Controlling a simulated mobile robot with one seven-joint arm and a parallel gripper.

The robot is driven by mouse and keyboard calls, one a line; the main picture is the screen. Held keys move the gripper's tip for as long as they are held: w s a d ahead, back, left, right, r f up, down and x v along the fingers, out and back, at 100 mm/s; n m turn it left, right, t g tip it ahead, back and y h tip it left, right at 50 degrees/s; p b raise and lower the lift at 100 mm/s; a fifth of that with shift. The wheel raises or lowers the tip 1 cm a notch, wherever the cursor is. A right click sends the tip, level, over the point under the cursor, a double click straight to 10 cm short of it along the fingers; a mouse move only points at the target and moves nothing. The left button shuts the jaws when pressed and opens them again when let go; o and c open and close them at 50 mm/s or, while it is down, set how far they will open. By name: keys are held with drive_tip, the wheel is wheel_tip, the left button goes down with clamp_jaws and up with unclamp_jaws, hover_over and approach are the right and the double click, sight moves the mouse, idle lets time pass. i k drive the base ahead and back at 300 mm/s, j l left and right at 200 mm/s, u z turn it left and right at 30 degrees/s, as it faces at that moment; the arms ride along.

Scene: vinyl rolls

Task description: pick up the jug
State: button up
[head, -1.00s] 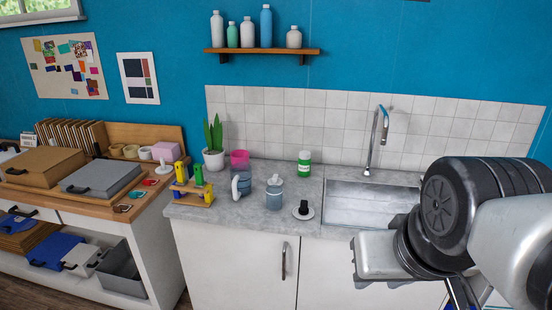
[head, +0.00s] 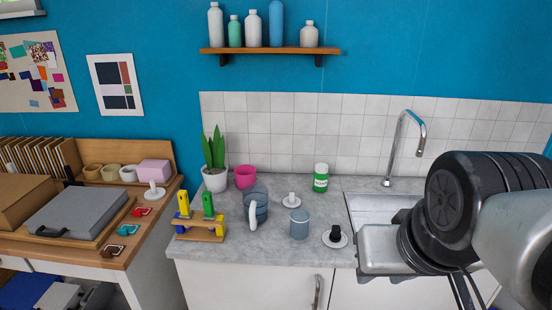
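My arm fills the right side of the view, over the sink area and well to the right of the jug. My gripper's fingertips are not in view. Nothing blocks my sight of the jug.
The sink (head: 375,206) is to the right.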

sight(255, 196)
drive_tip(key=i+j, duration=0.15)
drive_tip(key=j, duration=0.2)
drive_tip(key=i+j, duration=0.2)
drive_tip(key=j, duration=0.15)
drive_tip(key=i+j, duration=0.15)
drive_tip(key=j, duration=0.2)
drive_tip(key=i+j, duration=0.15)
drive_tip(key=j, duration=0.15)
